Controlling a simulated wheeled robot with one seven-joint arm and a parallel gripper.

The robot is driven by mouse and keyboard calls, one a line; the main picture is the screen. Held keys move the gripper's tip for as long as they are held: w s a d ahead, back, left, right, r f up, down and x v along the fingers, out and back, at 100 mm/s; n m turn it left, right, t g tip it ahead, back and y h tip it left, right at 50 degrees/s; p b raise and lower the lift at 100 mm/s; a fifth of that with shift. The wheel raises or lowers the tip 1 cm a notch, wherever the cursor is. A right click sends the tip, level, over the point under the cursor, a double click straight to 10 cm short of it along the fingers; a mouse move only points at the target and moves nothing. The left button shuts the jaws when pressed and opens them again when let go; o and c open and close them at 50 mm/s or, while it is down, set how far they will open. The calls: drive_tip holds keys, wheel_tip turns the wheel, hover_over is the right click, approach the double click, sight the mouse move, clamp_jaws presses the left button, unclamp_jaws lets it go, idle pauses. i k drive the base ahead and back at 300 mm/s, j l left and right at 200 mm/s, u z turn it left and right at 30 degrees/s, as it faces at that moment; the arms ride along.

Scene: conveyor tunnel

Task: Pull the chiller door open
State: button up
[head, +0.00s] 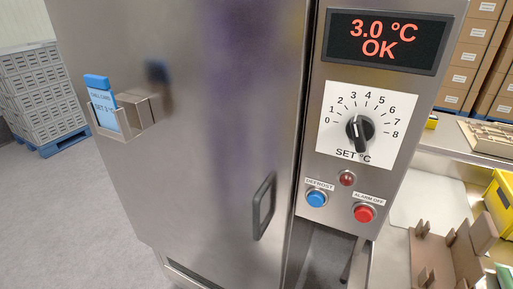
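The chiller door (160,190) is a large brushed-metal panel filling the left and middle of the head view. It looks shut, with its right edge close along the control panel (312,135). Its dark upright loop handle (264,206) sits low near that right edge, and nothing is touching it. My gripper is not in view, so its place relative to the handle and its state are hidden.
The panel has a display (379,42) reading 3.0 °C OK, a dial (359,130), a blue button (317,199) and a red button (364,213). A holder (133,117) with a blue card juts from the door's left. Grey floor (65,205) is clear at left; a cluttered counter stands right.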

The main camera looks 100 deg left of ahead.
sight(209, 187)
drive_tip(key=u, duration=2.65)
